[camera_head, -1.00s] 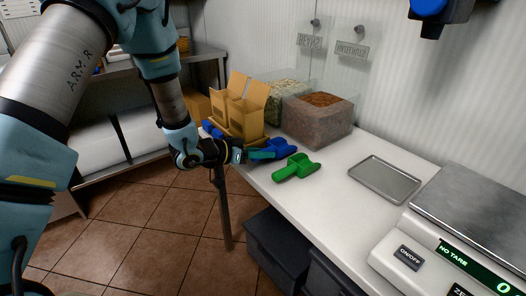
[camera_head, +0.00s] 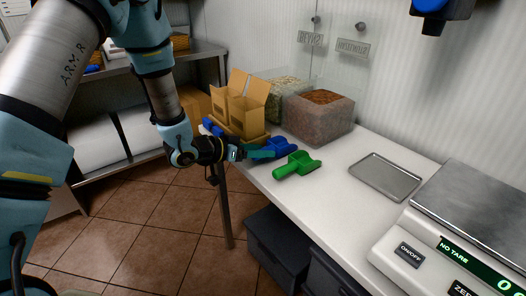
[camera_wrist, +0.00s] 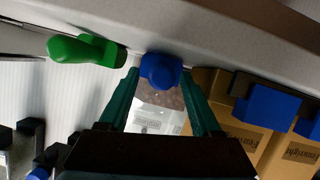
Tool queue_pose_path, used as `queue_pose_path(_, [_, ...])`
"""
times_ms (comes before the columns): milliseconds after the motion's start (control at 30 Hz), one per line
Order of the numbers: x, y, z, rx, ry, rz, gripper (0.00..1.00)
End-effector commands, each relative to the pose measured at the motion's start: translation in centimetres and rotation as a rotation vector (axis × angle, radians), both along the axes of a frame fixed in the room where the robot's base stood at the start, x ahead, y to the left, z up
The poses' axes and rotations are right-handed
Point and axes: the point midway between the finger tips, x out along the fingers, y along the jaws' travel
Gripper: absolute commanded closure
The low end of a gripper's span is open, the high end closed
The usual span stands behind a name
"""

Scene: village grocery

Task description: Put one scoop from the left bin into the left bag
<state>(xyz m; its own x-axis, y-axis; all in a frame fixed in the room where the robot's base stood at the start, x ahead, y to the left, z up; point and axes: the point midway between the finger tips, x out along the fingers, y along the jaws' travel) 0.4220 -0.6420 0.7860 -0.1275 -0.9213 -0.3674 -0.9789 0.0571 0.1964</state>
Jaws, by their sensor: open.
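My gripper (camera_head: 258,153) is open at the front edge of the counter. In the wrist view its teal fingers (camera_wrist: 160,74) stand on either side of the blue scoop's handle (camera_wrist: 160,68); I cannot tell if they touch it. The blue scoop (camera_head: 283,147) lies on the counter, its handle end partly hidden by the fingers. The left bin (camera_head: 287,88) holds pale flakes, with a clear lid raised. Two open brown paper bags (camera_head: 247,118) stand close together left of the bins. They overlap in the head view.
A green scoop (camera_head: 297,166) lies right of the blue one. The right bin (camera_head: 317,121) holds reddish-brown contents. A metal tray (camera_head: 386,177) and a scale (camera_head: 410,256) stand further right. Blue items (camera_head: 212,128) lie beside the bags. Dark drawers (camera_head: 277,245) are under the counter.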

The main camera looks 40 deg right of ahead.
Motion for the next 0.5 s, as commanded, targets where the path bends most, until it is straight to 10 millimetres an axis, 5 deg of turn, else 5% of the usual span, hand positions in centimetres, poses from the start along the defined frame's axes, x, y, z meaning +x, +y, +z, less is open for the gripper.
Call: queue_pose_path(500, [1.2,8.1,3.2,-0.001,-0.001,0.002,0.35])
